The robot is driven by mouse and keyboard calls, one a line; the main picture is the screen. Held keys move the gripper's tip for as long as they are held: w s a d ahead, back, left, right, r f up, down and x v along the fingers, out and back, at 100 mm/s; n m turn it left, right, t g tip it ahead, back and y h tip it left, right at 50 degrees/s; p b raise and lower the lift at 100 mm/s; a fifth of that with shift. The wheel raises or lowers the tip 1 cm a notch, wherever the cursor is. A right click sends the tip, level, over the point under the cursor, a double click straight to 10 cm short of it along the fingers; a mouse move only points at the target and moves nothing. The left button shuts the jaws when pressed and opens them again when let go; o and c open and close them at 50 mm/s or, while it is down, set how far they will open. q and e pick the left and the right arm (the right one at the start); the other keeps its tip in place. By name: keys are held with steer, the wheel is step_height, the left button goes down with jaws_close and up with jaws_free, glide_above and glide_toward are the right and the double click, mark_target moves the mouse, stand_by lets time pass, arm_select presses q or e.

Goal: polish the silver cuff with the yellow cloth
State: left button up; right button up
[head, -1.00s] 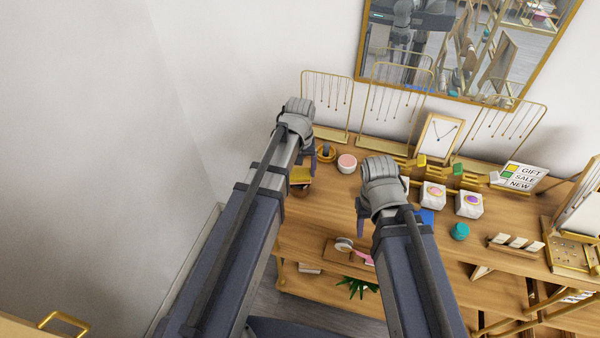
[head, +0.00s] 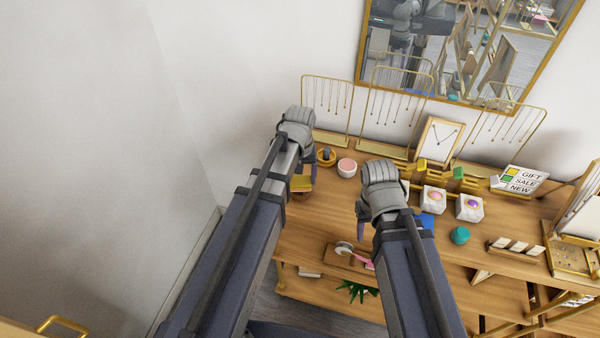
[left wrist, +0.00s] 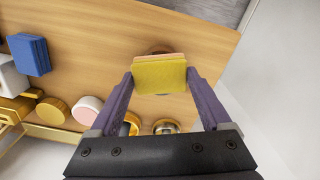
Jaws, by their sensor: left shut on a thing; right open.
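My left gripper (head: 305,172) is shut on the yellow cloth (left wrist: 160,75), a square pad between its fingertips in the left wrist view. The cloth (head: 302,184) also shows in the head view, beside the fingers at the wooden top's left end. A brown round thing lies under or behind it, mostly hidden. A small silvery round thing (left wrist: 166,126), possibly the silver cuff, shows beyond the left gripper in the left wrist view. I cannot tell for sure. My right gripper (head: 364,220) is open and empty above the front of the top, its fingers partly hidden.
A gold ring-shaped dish (head: 326,156) and a pink-topped jar (head: 347,168) stand near the left gripper. White display blocks (head: 433,200), a teal jar (head: 460,235) and necklace racks (head: 327,105) stand further right and behind. The top's middle front has bare wood.

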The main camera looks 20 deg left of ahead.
stand_by(0.3)
arm_select(q)
steer(key=shift+w+a, duration=0.2)
steer(key=shift+w, duration=0.5)
steer(key=shift+w+a, duration=0.2)
steer(key=shift+w, duration=0.5)
steer(key=shift+s, duration=0.15)
steer(key=shift+s+d, duration=0.25)
steer(key=shift+s, duration=0.4)
steer(key=shift+s+d, duration=0.2)
steer(key=shift+s, duration=0.45)
steer(key=shift+w, duration=0.1)
steer(key=shift+w+a, duration=0.25)
steer(key=shift+w, duration=0.4)
steer(key=shift+w+a, duration=0.2)
steer(key=shift+w, duration=0.45)
steer(key=shift+s+d, duration=0.25)
steer(key=shift+s, duration=0.45)
steer(key=shift+s+d, duration=0.2)
steer(key=shift+s, duration=0.5)
